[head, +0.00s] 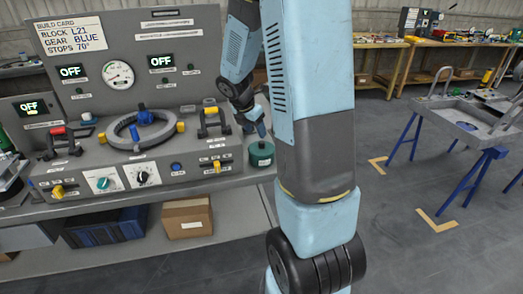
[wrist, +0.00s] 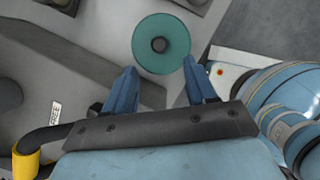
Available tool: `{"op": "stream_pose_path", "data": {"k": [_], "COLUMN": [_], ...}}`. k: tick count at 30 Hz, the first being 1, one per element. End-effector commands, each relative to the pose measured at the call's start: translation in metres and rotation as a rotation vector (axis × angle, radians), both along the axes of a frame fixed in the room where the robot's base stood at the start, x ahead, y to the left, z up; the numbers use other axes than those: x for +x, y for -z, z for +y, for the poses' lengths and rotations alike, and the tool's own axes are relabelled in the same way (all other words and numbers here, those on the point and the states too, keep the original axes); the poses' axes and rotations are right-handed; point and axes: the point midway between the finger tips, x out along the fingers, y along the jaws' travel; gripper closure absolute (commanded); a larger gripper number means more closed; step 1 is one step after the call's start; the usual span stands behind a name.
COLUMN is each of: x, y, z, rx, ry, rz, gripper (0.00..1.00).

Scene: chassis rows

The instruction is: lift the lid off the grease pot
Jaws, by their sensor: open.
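The grease pot (head: 261,158) is a short dark green cylinder at the right end of the grey bench, left of my arm in the head view. Its round teal lid (wrist: 148,55) shows from above in the wrist view, with a small dark knob (wrist: 159,45) in the middle. The lid sits on the pot. My gripper (wrist: 160,75) is open, its two blue fingers apart and pointing toward the lid. The knob lies beyond the fingertips, roughly between their lines, and nothing is held. In the head view my gripper (head: 254,125) is just above the pot; the exact gap is unclear.
A grey control panel (head: 130,85) stands behind the bench. A grey ring with a blue hub (head: 142,128) and a black handle (head: 212,122) are left of the pot. A cardboard box (head: 187,217) sits below. Open floor lies right of the bench.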

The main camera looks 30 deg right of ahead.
Motion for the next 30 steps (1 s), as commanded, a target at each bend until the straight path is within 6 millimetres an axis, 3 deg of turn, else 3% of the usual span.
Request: {"op": "stream_pose_path", "data": {"k": [3,11,21,30], "x": [0.002,0.004,0.011,0.012], "y": [0.014,0.026,0.061,0.067], "z": [-0.006,-0.011,-0.029,-0.033], "rx": [-0.001,0.001,0.001,0.001], "ry": [0.002,0.003,0.002,0.002], "rz": [0.001,0.000,0.000,-0.002], "gripper": [0.44,0.44,0.44,0.44]}}
